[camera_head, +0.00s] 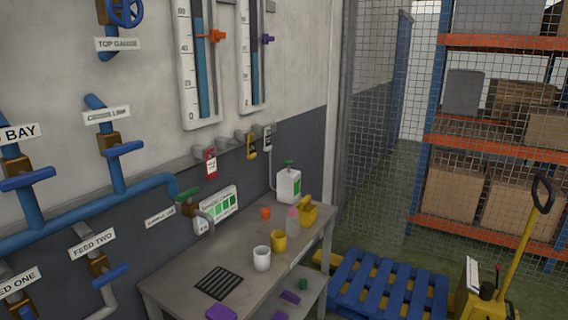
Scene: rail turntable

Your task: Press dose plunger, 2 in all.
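Neither of my grippers shows in the head view.
The grey bench (175,288) holds a white cup (262,258), a yellow cup (279,242), a pinkish bottle (292,222), a yellow object (309,213), an orange piece (265,213) and a black grate (218,283). A blue pallet (385,289) lies beyond the bench. Pipes line the left wall.

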